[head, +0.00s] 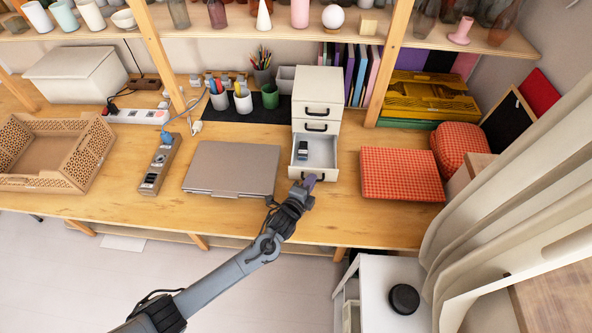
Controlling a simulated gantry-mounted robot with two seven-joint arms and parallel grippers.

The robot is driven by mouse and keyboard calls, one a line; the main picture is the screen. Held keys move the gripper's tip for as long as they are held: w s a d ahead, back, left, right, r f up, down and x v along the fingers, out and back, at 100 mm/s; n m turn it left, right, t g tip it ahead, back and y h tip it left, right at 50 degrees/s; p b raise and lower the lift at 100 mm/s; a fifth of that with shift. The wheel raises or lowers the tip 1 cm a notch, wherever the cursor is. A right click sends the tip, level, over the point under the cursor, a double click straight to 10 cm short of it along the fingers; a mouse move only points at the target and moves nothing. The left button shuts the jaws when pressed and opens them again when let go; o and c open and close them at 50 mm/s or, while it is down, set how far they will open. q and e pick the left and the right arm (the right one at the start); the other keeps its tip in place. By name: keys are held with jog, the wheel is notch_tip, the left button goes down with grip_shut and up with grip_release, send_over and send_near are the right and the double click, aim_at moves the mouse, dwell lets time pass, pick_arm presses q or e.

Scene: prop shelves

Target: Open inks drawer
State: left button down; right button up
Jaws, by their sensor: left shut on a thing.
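A small white drawer unit (318,85) with dark handles stands on the wooden desk. Its bottom drawer (323,153) is pulled out toward me, and a small dark object (303,150) lies inside it; I cannot tell if it is an ink bottle. The two drawers above are closed. My left gripper (309,181) is at the front of the open drawer, by its handle, and is shut on the handle. The fingertips partly hide the handle. My right gripper is not in view.
A closed laptop (233,168) lies left of the drawer unit, and a red checked box (401,174) lies to the right. A power strip (160,164) and a wicker crate (55,150) are further left. Pen cups (243,101) stand behind the laptop.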

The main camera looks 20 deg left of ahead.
pick_arm(q)
jog(key=shift+r, duration=0.15)
jog(key=shift+d, duration=0.1)
jog(key=c, duration=1.4)
grip_release()
jog(key=shift+s, duration=0.1)
jog(key=shift+o, duration=0.9)
jog(key=shift+s, duration=0.15)
